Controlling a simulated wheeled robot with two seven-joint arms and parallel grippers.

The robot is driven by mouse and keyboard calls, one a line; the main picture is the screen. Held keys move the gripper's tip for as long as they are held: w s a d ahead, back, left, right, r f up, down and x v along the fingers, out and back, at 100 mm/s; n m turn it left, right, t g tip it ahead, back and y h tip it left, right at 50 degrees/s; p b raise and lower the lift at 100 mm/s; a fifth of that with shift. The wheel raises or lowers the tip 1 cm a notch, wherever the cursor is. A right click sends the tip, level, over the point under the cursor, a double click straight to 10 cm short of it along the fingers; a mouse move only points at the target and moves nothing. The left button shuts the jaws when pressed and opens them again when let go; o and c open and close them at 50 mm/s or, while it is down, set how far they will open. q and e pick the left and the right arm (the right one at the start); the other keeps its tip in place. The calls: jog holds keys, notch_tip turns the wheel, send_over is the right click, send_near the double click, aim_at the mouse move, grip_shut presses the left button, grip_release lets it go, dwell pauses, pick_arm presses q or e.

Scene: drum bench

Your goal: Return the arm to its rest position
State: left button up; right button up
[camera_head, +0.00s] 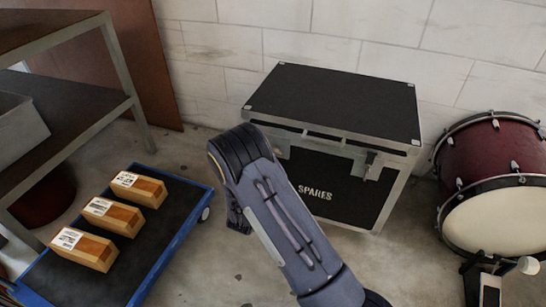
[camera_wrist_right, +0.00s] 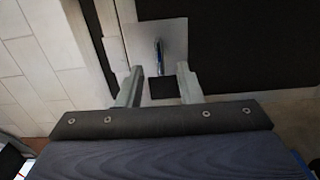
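My right arm (camera_head: 285,225) reaches up from the bottom of the head view, in front of the black case marked SPARES (camera_head: 335,105). Its wrist bends down at the case's left side, and the gripper is mostly hidden there. In the right wrist view my right gripper (camera_wrist_right: 162,75) has its two fingers apart with nothing clearly held between them. Beyond the fingertips is a light metal plate with a small handle-like part (camera_wrist_right: 159,52) on a dark surface. Whether the fingers touch it I cannot tell. My left gripper is not in view.
A red drum (camera_head: 490,160) stands at the right. A white block wall (camera_head: 330,45) is behind the case. Some floor is clear between cart and case.

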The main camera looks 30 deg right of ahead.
jog(key=shift+v, duration=1)
jog(key=s+d+r+m+g+y, duration=0.1)
jog(key=s+d+r+m+g, duration=0.1)
jog(key=s+d+m+g, duration=0.3)
jog(key=s+r+m+g+y, duration=0.1)
jog(key=s+r+g+y, duration=0.15)
jog(key=s, duration=0.55)
jog(key=s+d+r+m+g, duration=0.3)
jog(key=s+g, duration=0.2)
jog(key=s, duration=0.1)
jog(key=s+a+r+t+y, duration=0.35)
jog(key=s+a+y, duration=0.3)
jog(key=a, duration=0.25)
jog(key=s+a+r+t+y, duration=0.3)
jog(key=s+a+r+y, duration=0.3)
jog(key=a, duration=0.3)
notch_tip(320, 180, up, 37)
jog(key=y+p, duration=0.1)
jog(key=p, duration=3.7)
jog(key=shift+a+m, duration=0.3)
jog(key=shift+a, duration=0.05)
jog(key=shift+s, duration=0.15)
